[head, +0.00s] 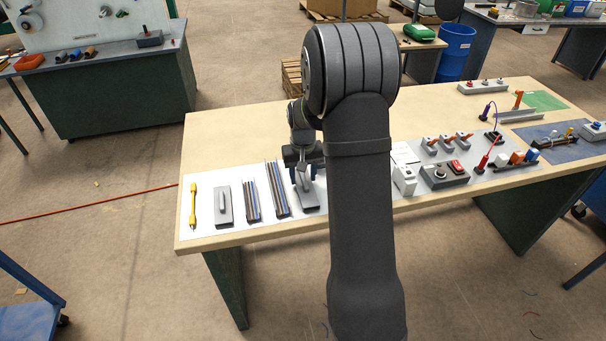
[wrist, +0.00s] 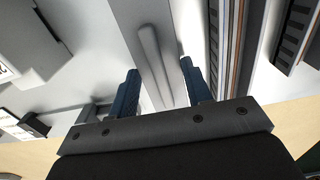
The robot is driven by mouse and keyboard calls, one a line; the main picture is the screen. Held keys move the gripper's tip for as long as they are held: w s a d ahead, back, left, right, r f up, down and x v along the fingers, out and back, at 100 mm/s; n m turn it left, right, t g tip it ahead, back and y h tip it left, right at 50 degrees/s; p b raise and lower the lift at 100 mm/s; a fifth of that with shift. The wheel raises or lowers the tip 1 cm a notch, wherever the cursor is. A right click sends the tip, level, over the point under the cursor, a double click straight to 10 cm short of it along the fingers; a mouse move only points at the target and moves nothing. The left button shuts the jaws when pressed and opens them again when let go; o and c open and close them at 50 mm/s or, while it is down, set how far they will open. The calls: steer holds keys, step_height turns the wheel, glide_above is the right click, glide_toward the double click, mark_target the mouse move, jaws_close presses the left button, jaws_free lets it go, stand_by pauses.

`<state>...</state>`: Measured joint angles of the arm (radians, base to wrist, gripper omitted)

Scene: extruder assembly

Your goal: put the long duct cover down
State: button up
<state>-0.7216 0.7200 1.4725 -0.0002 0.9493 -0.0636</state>
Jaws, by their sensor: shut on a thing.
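The long duct cover (head: 312,197) is a grey plate with a raised handle bar along its middle. In the head view it is at the right end of the row of parts on the white mat (head: 237,232), partly hidden by my arm. My gripper (head: 304,166) is over its far part, pointing down. In the wrist view the cover (wrist: 172,52) runs between the two blue fingers (wrist: 162,88), which are shut on it. I cannot tell whether its underside touches the mat.
Two slotted ducts (head: 276,190) (head: 252,201) with wires lie just left of the cover. A shorter cover with a handle (head: 223,206) and a yellow tool (head: 194,205) lie farther left. White and grey switch boxes (head: 404,180) stand right of my arm.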

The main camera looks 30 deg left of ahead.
mark_target(303, 176)
steer(key=shift+f, duration=0.15)
steer(key=o, duration=1)
step_height(303, 176, up, 12)
steer(key=shift+r, duration=0.2)
